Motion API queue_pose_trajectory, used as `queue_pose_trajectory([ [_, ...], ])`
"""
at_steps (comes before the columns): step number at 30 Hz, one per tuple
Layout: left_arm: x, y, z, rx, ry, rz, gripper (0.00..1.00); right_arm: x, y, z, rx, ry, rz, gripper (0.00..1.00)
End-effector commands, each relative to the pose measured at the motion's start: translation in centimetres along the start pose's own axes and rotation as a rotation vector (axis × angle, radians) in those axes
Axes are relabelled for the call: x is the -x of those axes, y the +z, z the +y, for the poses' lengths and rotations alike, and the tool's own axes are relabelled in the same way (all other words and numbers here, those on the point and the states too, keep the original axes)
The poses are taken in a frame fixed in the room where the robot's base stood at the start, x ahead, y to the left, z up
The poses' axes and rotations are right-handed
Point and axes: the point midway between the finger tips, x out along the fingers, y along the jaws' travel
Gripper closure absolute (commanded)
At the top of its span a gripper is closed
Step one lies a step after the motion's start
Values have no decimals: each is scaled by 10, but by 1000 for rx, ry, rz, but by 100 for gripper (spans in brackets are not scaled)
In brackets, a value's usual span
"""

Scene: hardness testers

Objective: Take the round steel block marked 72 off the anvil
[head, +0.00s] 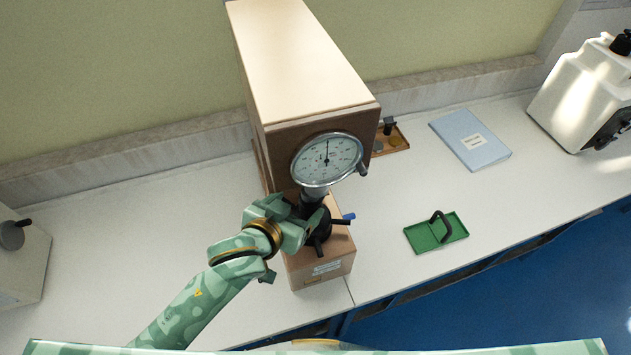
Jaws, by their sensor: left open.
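The hardness tester (300,50) is a tall beige machine with a round dial gauge (327,160) on its front. Below the dial are a silver spindle part and a black handwheel (318,238) with spokes. My left gripper (302,218) is open and sits at the left side of the gap between spindle and handwheel, with its fingers pointing right. The anvil and the round steel block marked 72 cannot be made out; my gripper and the dial cover that spot. Whether the fingers touch the block cannot be told. My right gripper is not in view.
A green tray with a black handle (413,239) lies on the white bench to the right. A wooden tray with small parts (400,142) and a blue folder (489,151) lie behind. Other machines stand at far right (577,95) and far left (22,270).

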Motion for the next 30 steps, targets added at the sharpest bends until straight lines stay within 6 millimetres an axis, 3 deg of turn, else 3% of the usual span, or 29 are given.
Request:
queue_pose_trajectory([
  [4, -10, -6, 1, 0, 1, 0, 24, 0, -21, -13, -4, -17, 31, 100],
  [8, -28, -17, 1, -1, 0, 2, 24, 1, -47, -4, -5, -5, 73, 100],
  [15, -62, -18, 1, -1, 2, 0, 24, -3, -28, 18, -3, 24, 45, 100],
  [22, -64, -18, 1, -1, 2, -1, 24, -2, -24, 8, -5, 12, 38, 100],
  [23, -64, -18, 1, -1, 2, -1, 27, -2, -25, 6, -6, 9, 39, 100],
  [27, -64, -18, 1, -1, 1, -1, 66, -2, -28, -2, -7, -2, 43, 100],
  [30, -64, -19, 1, -1, 2, 1, 86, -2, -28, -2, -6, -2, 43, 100],
])
